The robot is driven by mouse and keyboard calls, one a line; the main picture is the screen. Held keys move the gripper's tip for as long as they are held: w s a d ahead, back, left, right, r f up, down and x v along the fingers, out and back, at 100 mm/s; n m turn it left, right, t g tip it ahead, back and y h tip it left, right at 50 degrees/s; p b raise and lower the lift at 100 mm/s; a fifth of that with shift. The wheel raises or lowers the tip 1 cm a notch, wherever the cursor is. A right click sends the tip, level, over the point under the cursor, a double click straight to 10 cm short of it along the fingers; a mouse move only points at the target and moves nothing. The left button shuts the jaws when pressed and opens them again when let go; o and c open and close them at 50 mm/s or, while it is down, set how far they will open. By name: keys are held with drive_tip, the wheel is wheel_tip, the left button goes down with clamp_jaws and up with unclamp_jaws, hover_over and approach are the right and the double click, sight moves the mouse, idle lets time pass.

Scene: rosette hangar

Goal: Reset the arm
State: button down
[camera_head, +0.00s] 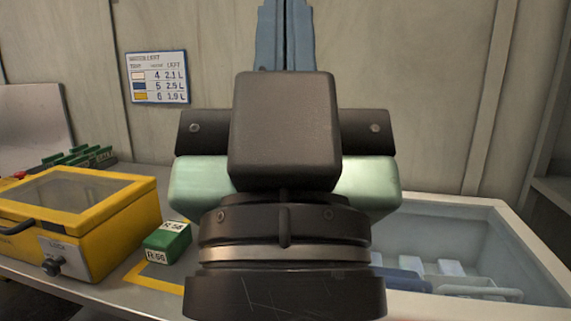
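My gripper (286,180) fills the middle of the view, seen from behind. Its hand is pale green with a dark block in front and a dark round wrist below. Two blue-grey parts stand side by side above the block, with a narrow dark gap between them, and run out of the top of the picture. They look like my fingers, but their tips are out of view. I cannot tell whether they are open or shut, or whether they hold anything.
A yellow case (128,209) with a clear lid and latch sits left on the grey bench (95,293). A green block (165,241) labelled R 56 stands beside it. A pale bin (513,237) with blue and white items is at right. A chart (158,77) hangs behind.

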wheel_tip(320, 180, up, 26)
drive_tip(key=p, duration=2.3)
drive_tip(key=shift+p, duration=0.3)
